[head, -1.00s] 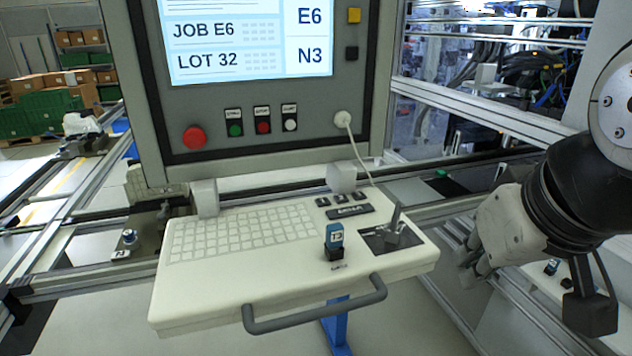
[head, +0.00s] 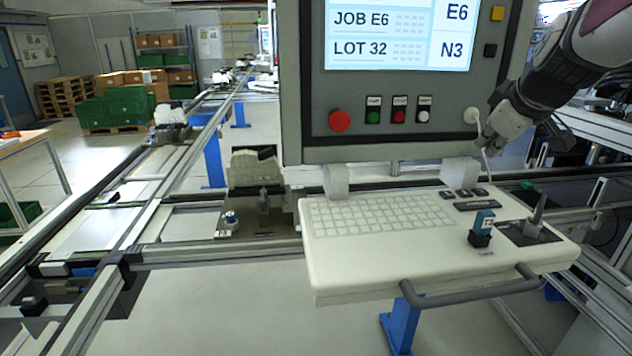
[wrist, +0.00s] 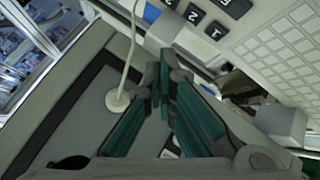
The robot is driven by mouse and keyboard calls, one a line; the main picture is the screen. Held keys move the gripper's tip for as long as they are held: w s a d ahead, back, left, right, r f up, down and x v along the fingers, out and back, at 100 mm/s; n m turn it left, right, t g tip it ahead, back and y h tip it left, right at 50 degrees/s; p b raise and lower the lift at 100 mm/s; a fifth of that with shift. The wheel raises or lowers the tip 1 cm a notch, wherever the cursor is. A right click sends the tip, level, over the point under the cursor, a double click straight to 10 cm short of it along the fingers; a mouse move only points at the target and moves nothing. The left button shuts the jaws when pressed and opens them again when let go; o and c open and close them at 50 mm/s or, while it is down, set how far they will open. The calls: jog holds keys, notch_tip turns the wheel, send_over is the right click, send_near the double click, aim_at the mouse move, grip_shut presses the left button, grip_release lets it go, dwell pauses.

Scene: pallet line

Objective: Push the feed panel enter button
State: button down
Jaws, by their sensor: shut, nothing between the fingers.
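The feed panel (head: 290,90) stands upright with a lit screen (head: 400,35). Below it, a pale keyboard console (head: 350,270) carries small black keys (head: 463,193) and a wider black key (head: 478,205) with white lettering too small to read. In the wrist view, black keys (wrist: 216,31) lie at the top, past my fingertips, with a wide one (wrist: 236,6) cut by the edge. My gripper (head: 487,143) is shut and empty, beside the panel's lower right corner, above the console and apart from the keys. It also shows in the wrist view (wrist: 164,72).
A white cable plug (head: 472,116) and its hanging cable are close to my gripper. A joystick (head: 538,212) and a blue key switch (head: 483,226) stick up from the console. Red, green and white buttons sit below the screen. Rails (head: 190,250) run at left.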

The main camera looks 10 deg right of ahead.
jog(key=shift+w, duration=0.1)
dwell(0.3)
jog(key=b, duration=0.2)
send_over(474, 204)
notch_tip(474, 204, down, 7)
jog(key=shift+w+r, duration=0.1)
jog(key=shift+w, duration=0.05)
jog(key=shift+d+f, duration=0.1)
jog(key=shift+f, duration=0.9)
jog(key=shift+f, duration=0.1)
dwell(0.6)
jog(key=shift+f, duration=0.3)
jog(key=shift+f+b, duration=0.3)
jog(key=shift+f, duration=0.2)
dwell(0.7)
dwell(0.3)
jog(key=shift+r+p, duration=0.65)
jog(key=shift+r, duration=0.3)
